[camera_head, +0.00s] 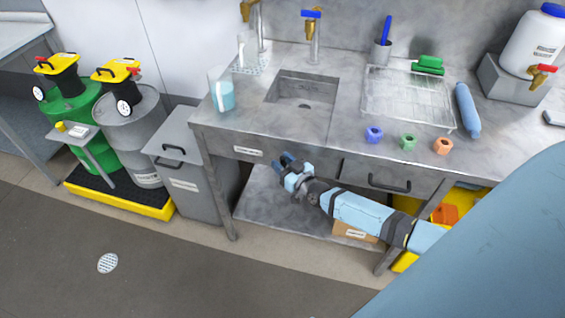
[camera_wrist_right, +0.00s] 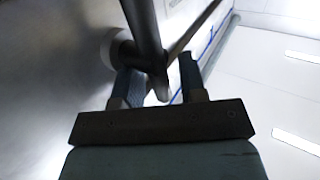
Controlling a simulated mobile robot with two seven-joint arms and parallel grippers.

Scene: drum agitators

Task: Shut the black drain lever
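My right gripper (camera_head: 287,160) is under the front edge of the steel sink counter, below the sink (camera_head: 302,92). The black drain lever does not show in the head view; the counter hides the space under the sink. In the right wrist view, a dark bar (camera_wrist_right: 146,30) comes down from the top to a joint just beyond my right gripper (camera_wrist_right: 160,85). I cannot tell for sure which dark part is the lever. The two blue fingers are spread apart, with the bar's end between them. I cannot tell whether they touch it. My left gripper is not in view.
The counter front has a drawer (camera_head: 385,178) with a black handle. A lower shelf (camera_head: 262,205) lies beneath my right arm, with a cardboard box (camera_head: 352,232) on it. A grey cabinet (camera_head: 195,185) and drums (camera_head: 135,125) stand left. The floor in front is clear.

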